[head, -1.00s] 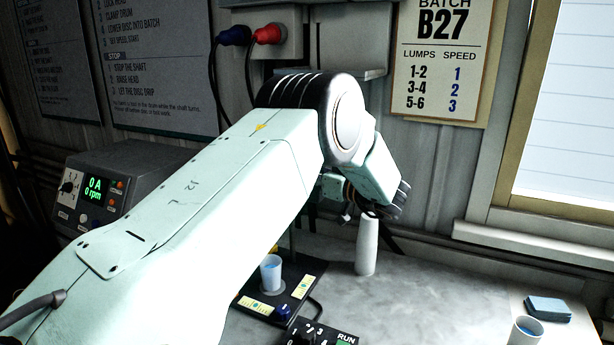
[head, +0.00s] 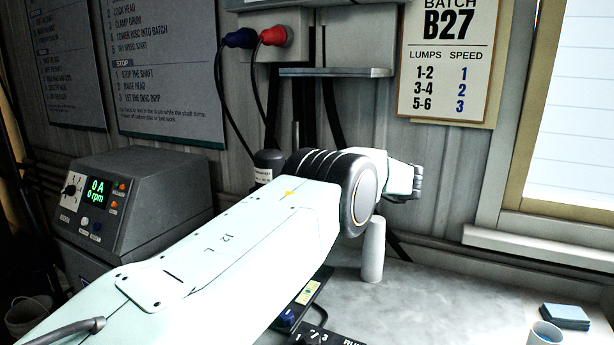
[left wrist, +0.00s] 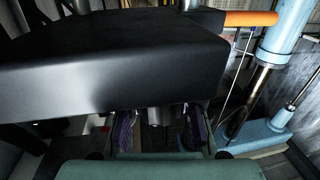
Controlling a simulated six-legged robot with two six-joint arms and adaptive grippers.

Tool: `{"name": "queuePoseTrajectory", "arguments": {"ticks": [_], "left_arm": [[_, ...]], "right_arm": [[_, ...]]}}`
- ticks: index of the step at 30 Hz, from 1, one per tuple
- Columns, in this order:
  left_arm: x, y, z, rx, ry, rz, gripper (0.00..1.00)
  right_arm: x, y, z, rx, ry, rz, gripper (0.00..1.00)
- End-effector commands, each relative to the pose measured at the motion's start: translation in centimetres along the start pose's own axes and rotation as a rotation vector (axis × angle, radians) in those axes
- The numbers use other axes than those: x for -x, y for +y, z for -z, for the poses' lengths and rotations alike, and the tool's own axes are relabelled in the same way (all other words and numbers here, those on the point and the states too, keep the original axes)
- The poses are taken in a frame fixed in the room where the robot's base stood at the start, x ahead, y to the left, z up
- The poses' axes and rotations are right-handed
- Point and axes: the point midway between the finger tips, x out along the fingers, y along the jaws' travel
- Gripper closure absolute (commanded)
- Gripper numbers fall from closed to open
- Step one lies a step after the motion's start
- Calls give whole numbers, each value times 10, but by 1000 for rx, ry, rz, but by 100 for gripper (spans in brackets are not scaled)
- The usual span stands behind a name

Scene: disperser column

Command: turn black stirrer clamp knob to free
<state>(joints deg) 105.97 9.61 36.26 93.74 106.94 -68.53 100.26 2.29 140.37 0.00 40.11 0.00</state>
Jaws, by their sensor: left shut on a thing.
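In the left wrist view my left gripper (left wrist: 158,128) has its two dark, purple-tinted fingers under the edge of a big black block. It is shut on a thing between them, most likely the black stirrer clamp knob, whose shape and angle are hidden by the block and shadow. A small grey metal part shows between the fingers. In the head view my left arm reaches in from the left and its wrist points right, past a pale upright cylinder; the fingers cannot be made out there. My right gripper is in neither view.
The black block (left wrist: 120,60) fills much of the left wrist view, with an orange bar (left wrist: 250,18) and pale blue column (left wrist: 290,30) at right. A grey control box (head: 125,205) reads 0 rpm.

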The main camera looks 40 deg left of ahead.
Motion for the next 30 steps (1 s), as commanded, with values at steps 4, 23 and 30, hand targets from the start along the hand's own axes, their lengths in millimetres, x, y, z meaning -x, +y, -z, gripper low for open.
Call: {"name": "queuePoseTrajectory", "arguments": {"ticks": [4, 23, 30], "left_arm": [[-1, -1, 0, 2, 1, 17, 100], [-1, -1, 0, 0, 1, 23, 69], [-1, -1, 0, 0, 1, 21, 59]], "right_arm": [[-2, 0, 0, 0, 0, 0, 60], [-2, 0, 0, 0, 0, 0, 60], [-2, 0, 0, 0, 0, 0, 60]]}}
